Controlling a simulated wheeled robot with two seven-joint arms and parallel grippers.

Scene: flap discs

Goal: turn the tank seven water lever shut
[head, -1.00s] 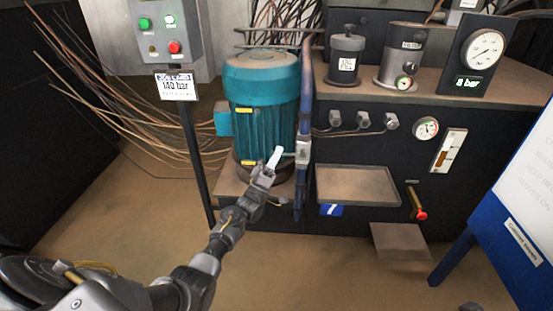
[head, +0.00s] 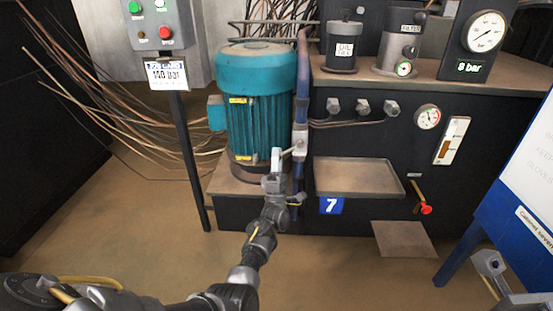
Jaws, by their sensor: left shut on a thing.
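The water lever's valve (head: 299,145) sits on the upright blue pipe (head: 301,100) beside the teal pump motor. Its thin lever stem (head: 289,150) points left and slightly down, roughly across the pipe. My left gripper (head: 277,160) is shut on the lever's outer end, which its fingers mostly hide. A blue plate with a white 7 (head: 331,205) marks the tank just right of the pipe. Part of my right gripper (head: 489,265) shows at the lower right, away from the lever; its opening is unclear.
The teal motor (head: 256,110) stands close behind my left gripper. A shallow tray (head: 358,178) and a red-knobbed lever (head: 424,207) lie to the right. Loose wires (head: 110,110) and a post-mounted button box (head: 158,25) are left. A blue-framed board (head: 480,238) is at right.

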